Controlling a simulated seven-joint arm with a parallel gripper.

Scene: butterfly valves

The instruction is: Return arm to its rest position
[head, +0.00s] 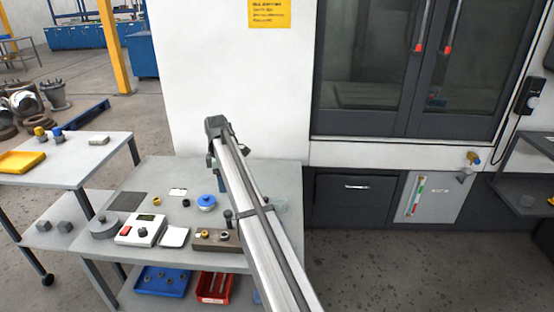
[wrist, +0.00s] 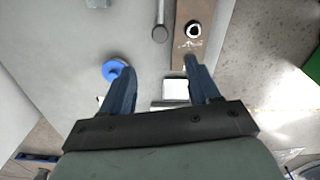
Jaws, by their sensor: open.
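My gripper (wrist: 155,68) is open and empty in the wrist view, its two dark fingers spread apart above the grey workbench. In the head view my arm reaches up and left over the bench (head: 150,180); the arm's end is above its back part and the fingers are hard to make out. A blue round part (head: 206,202) stands on the bench; in the wrist view it (wrist: 115,70) shows beside the left finger. A brown block (head: 210,240) with round fittings is partly covered by my arm; it (wrist: 194,20) also shows beyond the right finger.
A white box with a red button (head: 142,230), a grey round part (head: 104,225) and a white card (head: 175,237) lie on the bench. Blue (head: 161,281) and red (head: 215,285) bins sit below. A machine cabinet (head: 410,150) stands right; the floor before it is clear.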

